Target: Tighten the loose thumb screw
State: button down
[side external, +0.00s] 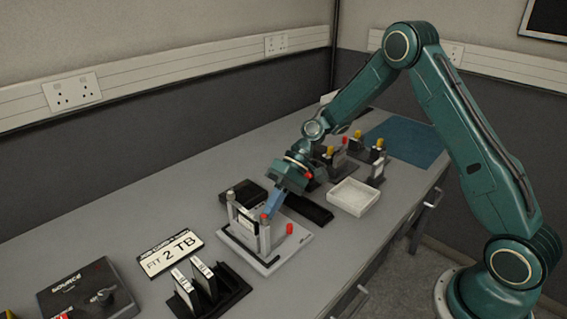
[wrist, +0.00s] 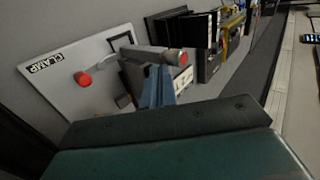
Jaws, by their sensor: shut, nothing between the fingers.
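A pale clamp plate (side external: 262,252) lies on the bench and carries an upright fixture with a white-labelled part. In the wrist view its CLAMP label shows on the plate (wrist: 110,50). A red-tipped lever (wrist: 83,79) stands out from the plate. A grey screw-like knob with a reddish end (wrist: 176,57) sits at the top of the fixture. I cannot tell which part is the loose thumb screw. My gripper (side external: 268,211) has its blue fingers shut and empty, pointing down close beside the fixture. The fingers (wrist: 158,78) overlap the fixture below the knob; contact is unclear.
A "FIT 2 TB" sign (side external: 170,253), a black rack (side external: 232,293) with upright cards and a SOURCE box (side external: 75,293) are at the front left. A white tray (side external: 354,197), several holders with yellow-topped parts and a blue mat (side external: 408,143) are to the right.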

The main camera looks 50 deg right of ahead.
jog(key=shift+d, duration=0.15)
jog(key=s+d+f+v, duration=0.1)
jog(key=v, duration=1.1)
jog(key=shift+s+d+f, duration=0.2)
jog(key=shift+s+d, duration=0.15)
jog(key=shift+d, duration=0.25)
jog(key=shift+w+d+m+t, duration=0.15)
jog(key=shift+w+m+t, duration=0.1)
jog(key=shift+m+t, duration=0.6)
